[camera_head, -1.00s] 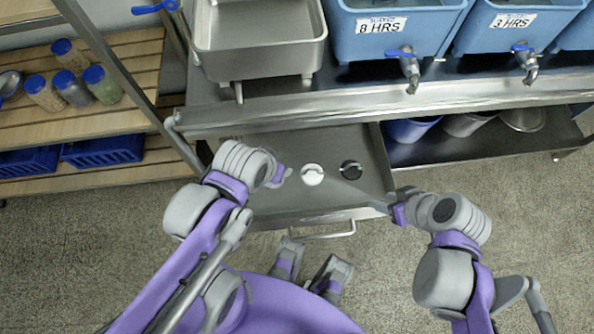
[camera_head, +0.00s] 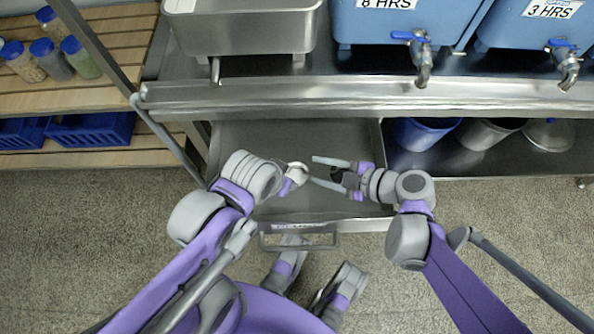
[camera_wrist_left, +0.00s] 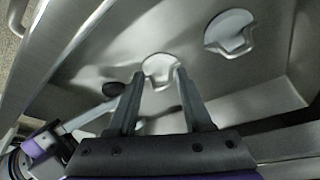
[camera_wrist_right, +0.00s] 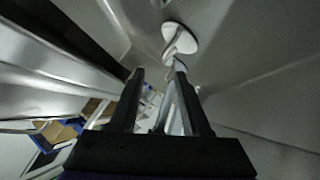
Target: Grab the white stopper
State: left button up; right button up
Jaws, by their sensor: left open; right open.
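The white stopper (camera_head: 298,167) lies in the open metal drawer, between my two grippers. Its round disc and raised handle show in the right wrist view (camera_wrist_right: 180,38), just past the fingertips. In the left wrist view the stopper (camera_wrist_left: 159,66) is ahead of the open fingers. My left gripper (camera_head: 294,179) is open at the stopper's near side, its fingers mostly hidden in the head view. My right gripper (camera_head: 317,171) is open and points left, its fingertips close to the stopper. I cannot tell whether either gripper touches it. A black stopper (camera_head: 338,174) is partly hidden by my right gripper.
The drawer (camera_head: 250,140) has raised walls and a front handle (camera_head: 298,242). Above it is a steel counter edge (camera_head: 300,97). A paler disc-like shape (camera_wrist_left: 230,32) in the left wrist view may be a reflection. Metal and blue buckets (camera_head: 425,130) stand to the right.

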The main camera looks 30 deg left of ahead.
aim_at(298, 168)
pick_arm(q)
jog(key=shift+w+f+b, duration=0.1)
jog(key=shift+f+b, duration=0.65)
jog(key=shift+f, duration=0.2)
pick_arm(e)
jog(key=x, duration=0.5)
jog(key=shift+s+d+f, duration=0.15)
jog(key=shift+d+f, duration=0.05)
jog(key=shift+f, duration=0.15)
pick_arm(q)
jog(key=shift+f, duration=0.1)
pick_arm(e)
jog(key=shift+a+f, duration=0.15)
jog(key=shift+a, duration=0.25)
grip_shut()
